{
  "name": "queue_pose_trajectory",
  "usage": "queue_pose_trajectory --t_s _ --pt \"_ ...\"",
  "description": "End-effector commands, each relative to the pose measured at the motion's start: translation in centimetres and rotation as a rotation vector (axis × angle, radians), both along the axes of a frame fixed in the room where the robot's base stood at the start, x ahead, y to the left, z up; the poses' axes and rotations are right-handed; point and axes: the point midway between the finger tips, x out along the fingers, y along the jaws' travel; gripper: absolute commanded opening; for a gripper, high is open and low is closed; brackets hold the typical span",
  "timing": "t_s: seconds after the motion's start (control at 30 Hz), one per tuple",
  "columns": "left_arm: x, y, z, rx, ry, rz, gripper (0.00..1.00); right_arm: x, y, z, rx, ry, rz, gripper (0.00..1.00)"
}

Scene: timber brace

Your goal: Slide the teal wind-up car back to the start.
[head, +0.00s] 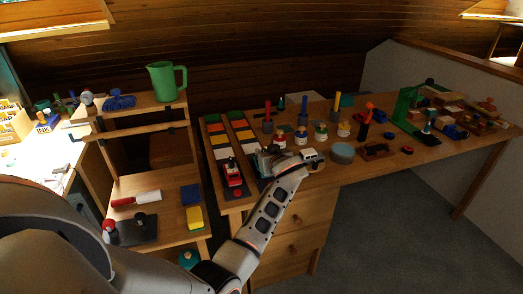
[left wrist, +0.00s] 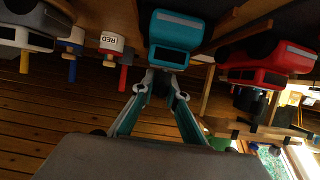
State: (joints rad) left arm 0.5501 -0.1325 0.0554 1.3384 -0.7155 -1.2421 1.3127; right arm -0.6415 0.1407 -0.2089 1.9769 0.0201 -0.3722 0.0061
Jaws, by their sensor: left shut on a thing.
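The teal wind-up car (head: 263,162) stands on the right-hand coloured track of the desk, partly hidden by my left gripper. In the left wrist view the teal car (left wrist: 176,38) is straight ahead of the fingers. My left gripper (left wrist: 163,84) is shut on the teal car, with its fingertips close together at the car's near end. In the head view my left gripper (head: 272,160) comes in low from the front. My right gripper is in neither view.
A red car (head: 232,176) stands on the neighbouring left track, and a white car (head: 311,156) stands to the right. Several paint pots and upright tools stand behind. A teal round tin (head: 342,153) is farther right. A shelf with a green jug (head: 166,80) is at left.

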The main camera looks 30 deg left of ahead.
Motion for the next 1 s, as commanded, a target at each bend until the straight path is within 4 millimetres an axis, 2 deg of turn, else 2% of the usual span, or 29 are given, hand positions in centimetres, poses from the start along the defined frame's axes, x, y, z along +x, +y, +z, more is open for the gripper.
queue_pose_trajectory --t_s 0.6,0.63,0.7,1.0 --pt "-0.56 -0.62 -0.18 0.0 0.005 0.001 0.0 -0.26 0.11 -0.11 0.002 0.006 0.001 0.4" --pt "-0.55 -0.63 -0.2 0.0 0.005 0.001 0.18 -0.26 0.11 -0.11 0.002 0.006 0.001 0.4" --pt "-0.55 -0.63 -0.22 0.0 0.004 0.0 0.32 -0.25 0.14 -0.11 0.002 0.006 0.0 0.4" --pt "-0.46 -0.52 -0.03 0.0 0.0 0.001 0.32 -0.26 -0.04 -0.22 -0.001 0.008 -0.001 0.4"
